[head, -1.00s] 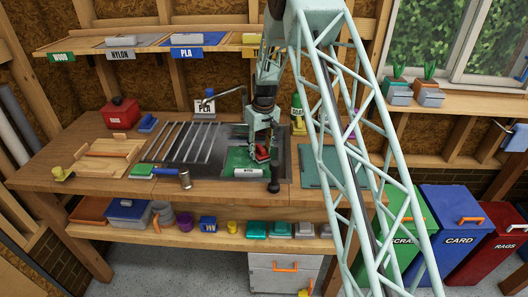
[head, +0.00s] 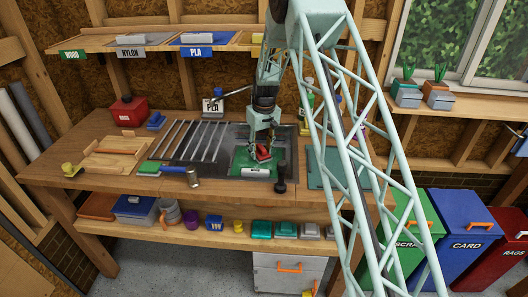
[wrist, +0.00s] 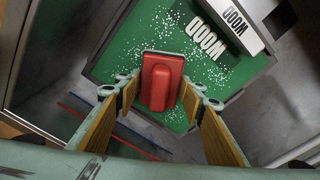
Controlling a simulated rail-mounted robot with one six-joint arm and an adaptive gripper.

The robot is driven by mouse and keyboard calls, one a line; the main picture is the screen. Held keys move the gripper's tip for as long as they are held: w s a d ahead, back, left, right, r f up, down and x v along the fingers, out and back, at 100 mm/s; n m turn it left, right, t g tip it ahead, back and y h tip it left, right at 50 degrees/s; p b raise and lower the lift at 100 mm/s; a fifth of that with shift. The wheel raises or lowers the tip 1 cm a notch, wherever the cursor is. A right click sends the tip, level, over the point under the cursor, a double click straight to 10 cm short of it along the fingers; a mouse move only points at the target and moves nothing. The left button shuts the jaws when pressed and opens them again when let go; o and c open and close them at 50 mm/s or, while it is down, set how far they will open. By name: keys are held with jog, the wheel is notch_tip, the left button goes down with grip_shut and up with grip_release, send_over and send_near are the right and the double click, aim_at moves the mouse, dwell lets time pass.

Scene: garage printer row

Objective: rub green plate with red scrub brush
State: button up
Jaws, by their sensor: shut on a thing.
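The green plate (head: 243,163) lies in the grey sink basin, with a WOOD label block at its near edge; in the wrist view the plate (wrist: 120,65) is strewn with white specks. The red scrub brush (head: 263,153) is over the plate and also shows in the wrist view (wrist: 162,80). My gripper (head: 263,137) points down from above, shut on the brush, which sits between its fingers. The brush's underside is hidden, so I cannot tell for sure whether it touches the plate.
A slatted rack (head: 195,141) is left of the basin. A dark tap-like post (head: 281,178) stands at its front edge. A dark green mat (head: 325,170) is on the right.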

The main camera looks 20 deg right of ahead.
aim_at(243, 156)
jog(key=shift+w+a, duration=0.2)
jog(key=shift+a, duration=0.35)
jog(key=shift+a+f, duration=0.1)
jog(key=shift+w+a, duration=0.35)
jog(key=shift+a, duration=0.45)
jog(key=shift+w+a, duration=0.35)
jog(key=shift+a, duration=0.4)
jog(key=shift+w+a+f, duration=0.1)
jog(key=shift+w+a, duration=0.2)
jog(key=shift+a, duration=0.45)
jog(key=shift+w+a, duration=0.3)
jog(key=shift+a, duration=0.45)
jog(key=shift+a+p, duration=0.1)
jog(key=shift+p, duration=0.25)
